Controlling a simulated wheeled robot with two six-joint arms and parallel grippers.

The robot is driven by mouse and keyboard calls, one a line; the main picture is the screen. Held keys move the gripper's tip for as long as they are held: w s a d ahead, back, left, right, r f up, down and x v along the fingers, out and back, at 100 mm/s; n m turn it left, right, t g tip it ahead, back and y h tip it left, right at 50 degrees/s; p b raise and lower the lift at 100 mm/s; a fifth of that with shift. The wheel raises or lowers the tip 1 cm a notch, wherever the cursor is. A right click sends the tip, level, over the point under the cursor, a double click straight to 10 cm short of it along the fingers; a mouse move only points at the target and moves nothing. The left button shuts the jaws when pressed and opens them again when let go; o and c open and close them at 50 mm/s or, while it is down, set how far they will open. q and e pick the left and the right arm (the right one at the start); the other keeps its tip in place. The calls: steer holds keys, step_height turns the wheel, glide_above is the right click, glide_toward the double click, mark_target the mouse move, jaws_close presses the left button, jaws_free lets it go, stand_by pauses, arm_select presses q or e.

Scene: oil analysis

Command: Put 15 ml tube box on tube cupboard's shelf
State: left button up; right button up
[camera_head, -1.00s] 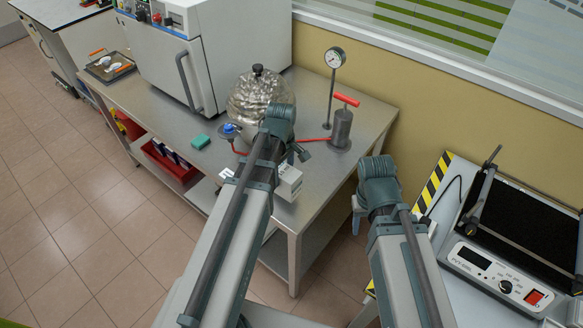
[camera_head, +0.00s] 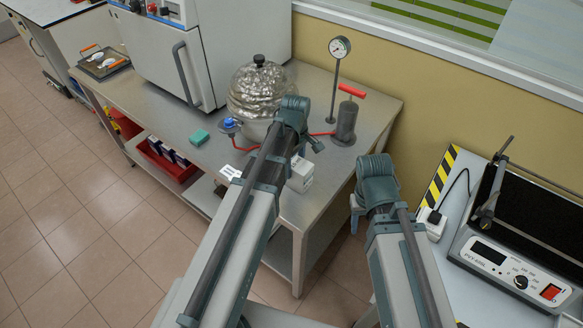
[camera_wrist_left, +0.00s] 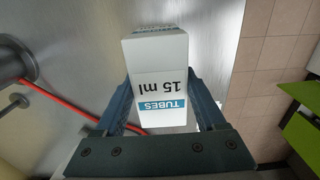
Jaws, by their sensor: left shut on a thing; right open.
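The 15 ml tube box (camera_wrist_left: 160,82) is a white carton with a blue TUBES label, upside down in the left wrist view. My left gripper (camera_wrist_left: 163,98) is shut on it, one finger on each side. In the head view the box (camera_head: 300,176) shows partly behind my left arm, over the right part of the steel table. I cannot tell there whether it touches the tabletop. My right gripper (camera_head: 358,208) is open, between the table and the right bench; its fingers are mostly hidden. I cannot make out a tube cupboard in these views.
The steel table (camera_head: 345,177) carries a foil-wrapped vessel (camera_head: 258,88), a gauge on a stand (camera_head: 339,48), a red-handled cylinder (camera_head: 346,120) and a white oven-like cabinet (camera_head: 220,50). A control-panel device (camera_head: 505,270) stands on the right bench. Tiled floor lies open at left.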

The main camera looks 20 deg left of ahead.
arm_select(q)
steer(key=shift+d+r, duration=0.1)
steer(key=shift+d, duration=0.1)
steer(key=shift+f, duration=0.25)
steer(key=o, duration=1.6)
steer(key=shift+r, duration=0.1)
steer(key=shift+c, duration=0.2)
steer(key=shift+r, duration=0.1)
step_height(320, 180, up, 12)
steer(key=p, duration=1.2)
